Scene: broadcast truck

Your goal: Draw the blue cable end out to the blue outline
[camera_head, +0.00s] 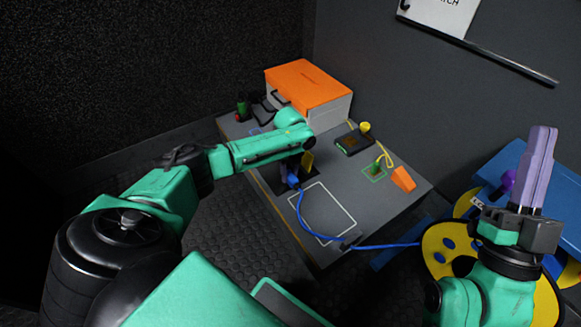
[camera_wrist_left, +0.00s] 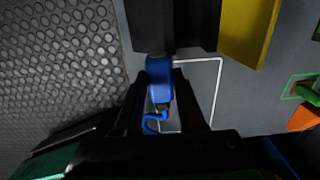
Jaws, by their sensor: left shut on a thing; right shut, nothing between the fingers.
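The blue cable end (camera_wrist_left: 160,82) sits between the fingers of my left gripper (camera_head: 291,180), which is shut on it. In the left wrist view its far end meets a dark block (camera_wrist_left: 172,22); I cannot tell whether it is inserted or only touching. The blue cable (camera_head: 308,220) runs from it across a white outline (camera_head: 322,185) to a dark clip at the table's front edge, then on to a yellow reel. A small blue outline (camera_head: 254,131) shows partly near the back left of the table. My right gripper (camera_head: 541,165) is shut and empty, pointing up at the right.
An orange-topped box (camera_head: 309,84) stands at the table's back. A small black device (camera_head: 353,141), a green plug (camera_head: 376,168) in a green outline and an orange piece (camera_head: 403,179) lie to the right. A yellow plate (camera_wrist_left: 247,30) stands beside the dark block. The yellow reel (camera_head: 436,240) is right of the table.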

